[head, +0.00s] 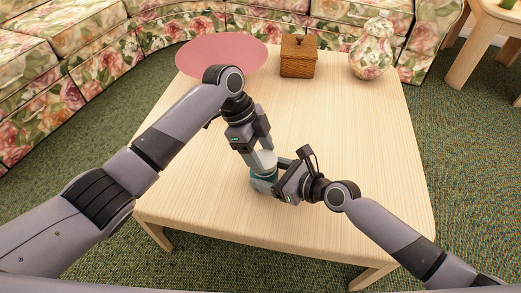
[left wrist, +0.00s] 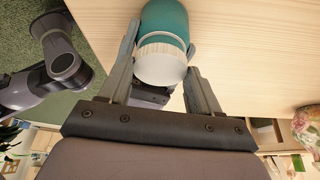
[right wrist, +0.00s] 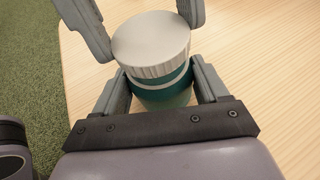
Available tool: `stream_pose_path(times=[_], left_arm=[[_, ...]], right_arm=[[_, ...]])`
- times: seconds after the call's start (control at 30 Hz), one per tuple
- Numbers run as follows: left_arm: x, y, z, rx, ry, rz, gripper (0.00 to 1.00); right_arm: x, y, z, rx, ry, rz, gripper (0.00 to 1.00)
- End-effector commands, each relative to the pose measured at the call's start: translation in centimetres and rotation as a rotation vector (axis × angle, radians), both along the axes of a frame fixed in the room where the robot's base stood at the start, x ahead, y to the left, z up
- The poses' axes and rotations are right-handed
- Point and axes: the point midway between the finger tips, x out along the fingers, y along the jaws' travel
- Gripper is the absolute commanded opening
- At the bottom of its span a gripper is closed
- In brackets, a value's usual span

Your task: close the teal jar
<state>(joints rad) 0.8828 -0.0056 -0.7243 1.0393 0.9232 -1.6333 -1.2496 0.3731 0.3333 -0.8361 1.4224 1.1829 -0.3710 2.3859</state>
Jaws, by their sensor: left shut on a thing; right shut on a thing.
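The teal jar (head: 259,185) stands upright on the wooden table, near its front middle. Its white ribbed lid (right wrist: 150,44) is on top of the jar body (right wrist: 166,92); I cannot tell whether it is screwed tight. My left gripper (head: 264,155) comes from above and is shut on the lid, with one finger on each side, as the left wrist view shows on the lid (left wrist: 161,62). My right gripper (right wrist: 163,88) comes from the right and is shut on the teal body below the lid. The fingers hide part of the jar's sides.
A pink round mat (head: 222,52) lies at the table's back left. The wooden table (head: 360,150) is clear around the jar. Floral sofas (head: 75,55) surround the far side.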

Motion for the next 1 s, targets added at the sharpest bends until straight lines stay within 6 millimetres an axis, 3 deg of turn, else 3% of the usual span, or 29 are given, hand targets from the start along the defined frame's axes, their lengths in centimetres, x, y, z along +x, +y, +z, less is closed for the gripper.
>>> stream_pose_path(times=[0.43, 0.47, 0.57, 1.0], left_arm=[[-0.04, -0.03, -0.98, 0.0, 0.001, 0.0, 0.35], [-0.04, -0.02, -0.99, 0.0, 0.001, 0.0, 0.35], [0.0, -0.05, -0.95, 0.001, 0.001, -0.015, 0.35], [0.46, -0.44, -0.91, 0.005, 0.001, -0.487, 0.35]], right_arm=[[0.0, -0.03, -0.03, -0.001, 0.001, 0.0, 0.19], [0.0, -0.03, -0.03, -0.001, 0.001, 0.0, 0.0], [0.0, -0.03, -0.03, -0.001, 0.001, 0.0, 0.0], [-0.03, 0.0, -0.05, -0.001, 0.0, 0.0, 0.0]])
